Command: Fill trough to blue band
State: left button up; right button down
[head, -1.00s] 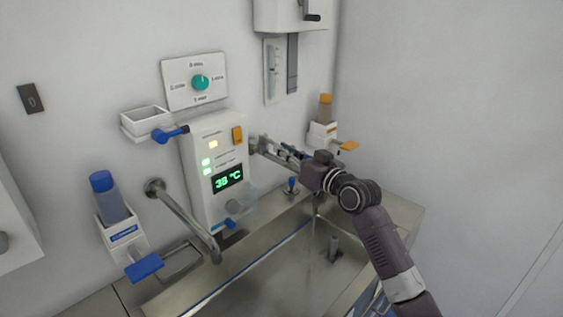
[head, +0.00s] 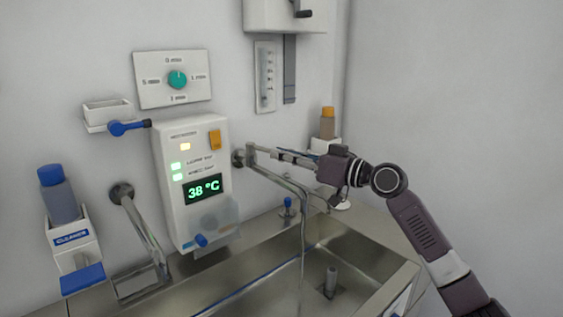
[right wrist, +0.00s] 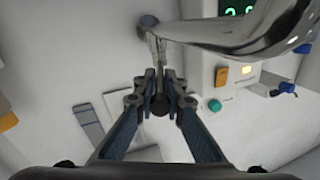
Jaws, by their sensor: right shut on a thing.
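The steel trough (head: 366,272) stands below the wall, with a thin blue band (head: 262,286) along its inner side. A metal spout (head: 281,180) reaches out from the wall, and a thin stream (head: 302,245) that looks like water drops from its end. I cannot make out the water level. My right gripper (head: 312,161) is shut on the tap's slim metal lever (head: 268,153), above the spout. In the right wrist view the fingers (right wrist: 160,100) close around the lever's dark end, with the shiny spout (right wrist: 235,35) beyond. My left gripper is not in view.
A panel (head: 172,218) reads 38 °C. Left of it are a second bent pipe (head: 140,228) and a cleanser dispenser (head: 72,240). A teal dial (head: 177,79) is above. An upright drain pipe (head: 331,280) stands in the trough. An orange-capped bottle (head: 327,124) is behind my right arm.

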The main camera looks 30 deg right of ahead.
jog(key=shift+r, duration=0.1)
dwell(0.3)
jog(key=c, duration=2.4)
grip_release()
jog(key=o, duration=0.4)
jog(key=shift+w+a, duration=0.15)
jog(key=shift+c, duration=0.2)
jog(key=shift+s+d, duration=0.4)
jog(key=shift+s, duration=0.1)
jog(key=v, duration=1)
jog(key=shift+s, duration=0.4)
